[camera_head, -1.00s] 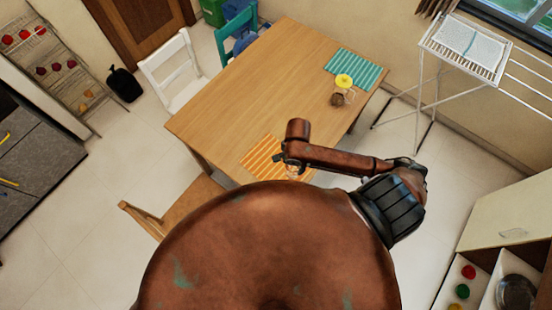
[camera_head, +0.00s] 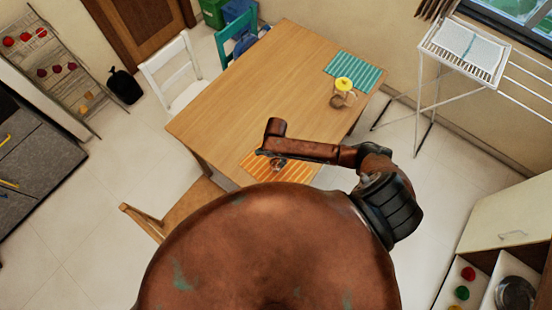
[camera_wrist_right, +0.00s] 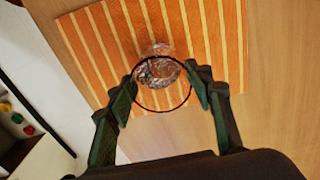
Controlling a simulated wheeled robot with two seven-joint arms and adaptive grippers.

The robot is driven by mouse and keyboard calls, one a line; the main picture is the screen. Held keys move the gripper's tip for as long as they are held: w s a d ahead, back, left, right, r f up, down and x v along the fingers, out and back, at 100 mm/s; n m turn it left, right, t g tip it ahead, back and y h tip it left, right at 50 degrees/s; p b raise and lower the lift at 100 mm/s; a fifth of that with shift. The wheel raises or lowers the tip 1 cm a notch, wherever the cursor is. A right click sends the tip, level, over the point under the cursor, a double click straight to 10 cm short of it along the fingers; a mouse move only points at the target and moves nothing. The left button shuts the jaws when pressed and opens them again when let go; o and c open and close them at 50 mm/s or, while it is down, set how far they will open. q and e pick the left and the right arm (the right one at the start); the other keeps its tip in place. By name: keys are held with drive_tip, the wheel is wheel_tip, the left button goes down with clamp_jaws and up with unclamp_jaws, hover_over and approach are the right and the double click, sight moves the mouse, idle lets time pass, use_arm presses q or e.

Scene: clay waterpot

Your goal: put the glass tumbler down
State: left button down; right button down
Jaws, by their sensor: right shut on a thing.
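In the right wrist view the glass tumbler (camera_wrist_right: 158,72) is clear, with a dark round rim, between the two fingers of my right gripper (camera_wrist_right: 160,92). The gripper is shut on it. The tumbler is over the orange striped placemat (camera_wrist_right: 205,25); I cannot tell whether its base touches the mat. In the head view my right gripper (camera_head: 277,163) is over the orange placemat (camera_head: 294,170) at the table's near edge, and my arm hides much of it. My left gripper is not in view.
The wooden table (camera_head: 260,90) has bare room beyond the mat. A teal striped placemat (camera_head: 357,67) and a jar with a yellow lid (camera_head: 343,85) are at its far right. A wooden chair (camera_head: 185,207) stands at the near side, a white chair (camera_head: 172,68) at the left.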

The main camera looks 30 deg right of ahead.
drive_tip(key=shift+f, duration=0.15)
drive_tip(key=shift+f, duration=0.15)
drive_tip(key=c, duration=1)
unclamp_jaws()
drive_tip(key=shift+o, duration=0.2)
wheel_tip(320, 180, up, 12)
drive_tip(key=shift+a, duration=0.1)
